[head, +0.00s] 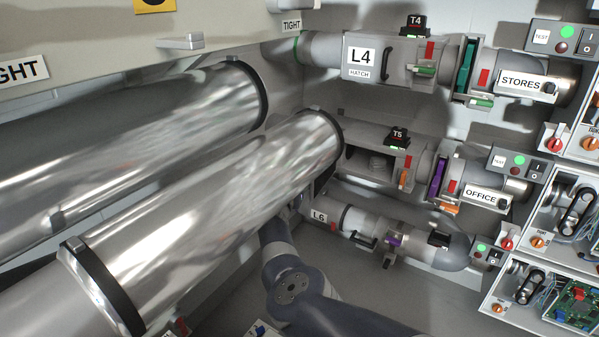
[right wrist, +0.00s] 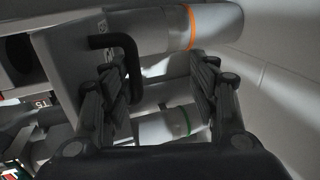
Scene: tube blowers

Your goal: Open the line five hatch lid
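The line five hatch is the middle line in the head view, under the T5 tag (head: 398,138). My left gripper is not in view.
Large chrome ducts (head: 220,180) fill the left foreground. The L4 hatch (head: 385,62) above is shut. The L6 line (head: 375,225) runs below. Switch boxes and circuit boards (head: 575,300) line the right. An orange-ringed tube (right wrist: 215,25) passes by the gripper.

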